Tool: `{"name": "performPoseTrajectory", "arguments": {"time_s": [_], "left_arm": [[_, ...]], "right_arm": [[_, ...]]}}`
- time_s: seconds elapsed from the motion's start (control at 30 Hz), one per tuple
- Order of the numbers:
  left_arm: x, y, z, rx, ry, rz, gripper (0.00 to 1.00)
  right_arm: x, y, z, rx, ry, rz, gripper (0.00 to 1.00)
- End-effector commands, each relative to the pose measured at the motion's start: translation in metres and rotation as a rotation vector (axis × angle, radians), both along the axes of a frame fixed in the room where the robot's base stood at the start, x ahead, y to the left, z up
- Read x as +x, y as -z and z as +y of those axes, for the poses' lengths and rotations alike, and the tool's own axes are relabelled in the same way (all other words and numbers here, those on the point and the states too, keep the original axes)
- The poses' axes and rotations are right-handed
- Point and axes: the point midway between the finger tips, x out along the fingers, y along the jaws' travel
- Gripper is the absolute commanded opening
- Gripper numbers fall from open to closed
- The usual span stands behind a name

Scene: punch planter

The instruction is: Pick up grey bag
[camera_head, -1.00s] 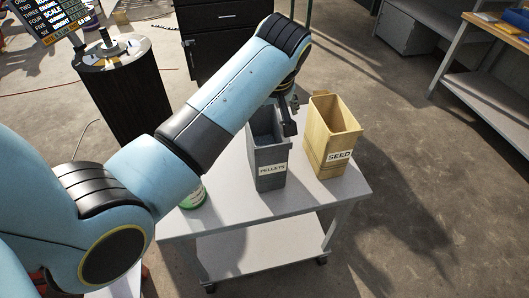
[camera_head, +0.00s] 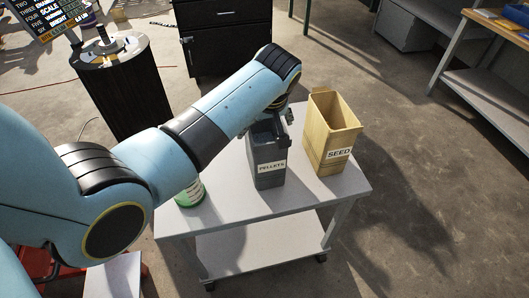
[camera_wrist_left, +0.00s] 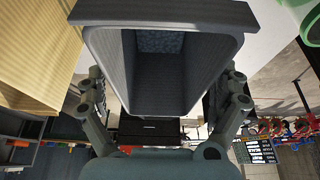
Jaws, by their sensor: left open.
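The grey bag (camera_head: 268,165), an open-topped upright container labelled PELLETS, stands on the grey cart. My left gripper (camera_head: 284,118) is at its top far edge, partly hidden behind the bag and my wrist. In the left wrist view the grey bag (camera_wrist_left: 165,18) fills the middle with its open mouth and dark inside showing. The fingers of my left gripper (camera_wrist_left: 165,90) are spread apart, one on each side of the bag. I cannot tell whether they touch its walls. My right gripper is not in view.
A tan SEED bag (camera_head: 333,135) stands close to the right of the grey bag. A green and white can (camera_head: 190,194) stands to the left, under my left arm. The cart's front top (camera_head: 240,208) is clear. A black drum (camera_head: 120,90) and dark cabinet (camera_head: 232,45) are behind.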

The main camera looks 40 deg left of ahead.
Motion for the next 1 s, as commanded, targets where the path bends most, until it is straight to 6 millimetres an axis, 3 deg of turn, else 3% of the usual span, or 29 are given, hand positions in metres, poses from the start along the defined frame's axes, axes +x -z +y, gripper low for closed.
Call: {"name": "performPoseTrajectory", "arguments": {"time_s": [0.57,1.0], "left_arm": [[-0.0002,0.0043,-0.0002,0.000,0.000,0.000,1.00],[0.0000,0.0043,-0.0002,0.000,0.000,0.000,0.42]], "right_arm": [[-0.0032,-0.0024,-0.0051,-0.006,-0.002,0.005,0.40],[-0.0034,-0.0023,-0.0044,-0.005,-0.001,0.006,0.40]]}}
